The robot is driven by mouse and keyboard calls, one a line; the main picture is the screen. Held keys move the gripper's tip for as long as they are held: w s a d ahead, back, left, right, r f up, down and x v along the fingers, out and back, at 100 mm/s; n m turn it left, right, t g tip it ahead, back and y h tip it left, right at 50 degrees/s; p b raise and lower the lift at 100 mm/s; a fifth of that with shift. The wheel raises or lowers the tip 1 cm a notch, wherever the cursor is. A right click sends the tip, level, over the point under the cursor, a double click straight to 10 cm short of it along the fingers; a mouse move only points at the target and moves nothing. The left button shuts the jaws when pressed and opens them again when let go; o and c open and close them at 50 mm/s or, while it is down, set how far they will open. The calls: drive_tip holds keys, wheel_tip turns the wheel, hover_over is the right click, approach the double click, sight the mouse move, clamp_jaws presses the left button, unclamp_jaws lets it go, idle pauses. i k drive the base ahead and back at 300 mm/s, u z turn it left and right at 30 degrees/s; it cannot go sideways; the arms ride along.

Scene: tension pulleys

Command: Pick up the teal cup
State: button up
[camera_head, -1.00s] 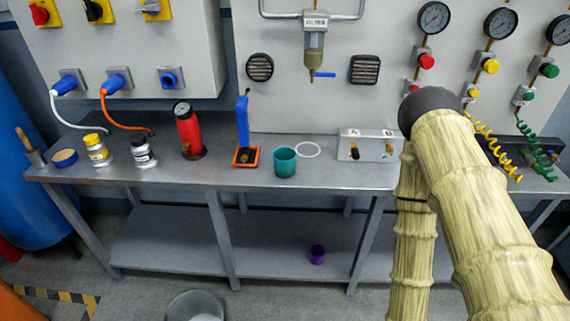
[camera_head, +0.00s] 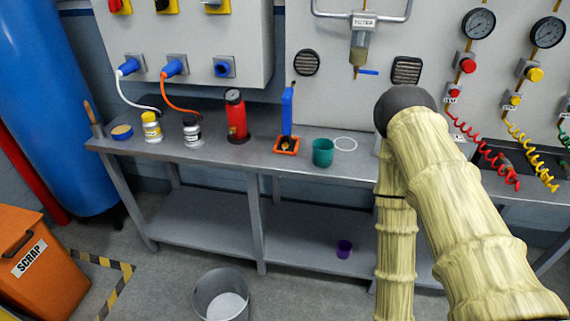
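The teal cup (camera_head: 323,152) stands upright on the grey metal workbench (camera_head: 225,158), near its front edge. It is right of an orange tray (camera_head: 287,145) and just in front of a white ring (camera_head: 345,144) lying on the bench. My arm, in a cream sleeve, fills the right side of the view, with its dark joint at the upper end. The arm is to the right of the cup and apart from it. My gripper is not visible in this view.
A red cylinder (camera_head: 236,118), a white bottle (camera_head: 192,132) and a yellow-topped bottle (camera_head: 152,127) stand left of the tray. A purple cup (camera_head: 344,249) sits on the lower shelf (camera_head: 205,222). A grey bin (camera_head: 221,296) and an orange scrap bin (camera_head: 38,262) stand on the floor.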

sight(323, 148)
drive_tip(key=u, duration=0.8)
drive_tip(key=k, duration=1.05)
drive_tip(key=u, duration=1)
drive_tip(key=i, duration=0.9)
drive_tip(key=z, duration=0.5)
drive_tip(key=i, duration=0.95)
drive_tip(key=z, duration=1.4)
drive_tip(key=i, duration=0.4)
drive_tip(key=z, duration=0.4)
